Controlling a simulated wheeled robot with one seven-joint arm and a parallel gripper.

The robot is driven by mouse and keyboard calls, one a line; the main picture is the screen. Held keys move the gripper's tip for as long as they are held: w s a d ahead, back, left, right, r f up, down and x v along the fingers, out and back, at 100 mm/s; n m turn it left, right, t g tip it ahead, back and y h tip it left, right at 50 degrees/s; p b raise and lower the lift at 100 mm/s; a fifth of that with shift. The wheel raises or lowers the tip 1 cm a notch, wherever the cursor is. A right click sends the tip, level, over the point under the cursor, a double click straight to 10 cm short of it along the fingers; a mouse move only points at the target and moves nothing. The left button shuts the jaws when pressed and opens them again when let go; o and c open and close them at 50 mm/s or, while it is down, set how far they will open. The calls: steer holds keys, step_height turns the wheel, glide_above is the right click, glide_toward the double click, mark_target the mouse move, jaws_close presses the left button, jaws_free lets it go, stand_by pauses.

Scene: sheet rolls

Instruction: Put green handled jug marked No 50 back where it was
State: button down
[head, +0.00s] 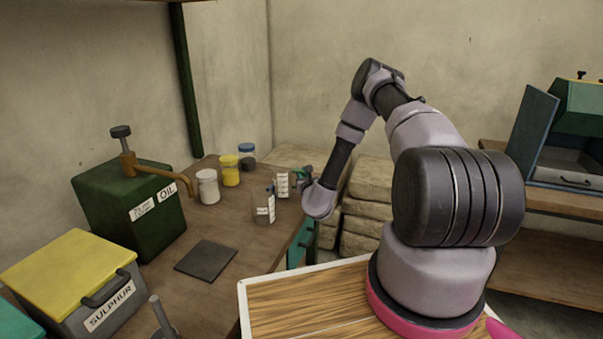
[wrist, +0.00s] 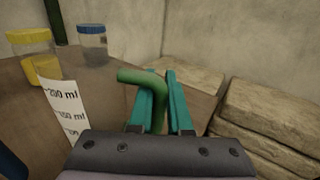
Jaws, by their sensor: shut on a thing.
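A clear jug with a white scale label (head: 282,186) is at the far right part of the workbench, in the head view. My gripper (head: 303,178) is at its right side, its teal fingers shut on a green handle. In the wrist view the bent green handle (wrist: 146,80) stands between the fingers (wrist: 164,92), with a white label (wrist: 62,108) reading 200 ml to its left. I cannot read a No 50 mark. Whether the jug touches the bench is not clear. A second clear jug (head: 264,210) with a scale label stands just nearer.
White (head: 208,187), yellow (head: 230,171) and blue-lidded (head: 247,156) jars stand behind on the bench (head: 215,225). A dark square mat (head: 206,260) lies bare nearer. A green oil box (head: 125,210) and sulphur bin (head: 75,285) are at left. Stacked sacks (head: 368,205) are beyond the bench edge.

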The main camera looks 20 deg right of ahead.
steer(key=shift+f, duration=0.65)
steer(key=c, duration=0.8)
jaws_free()
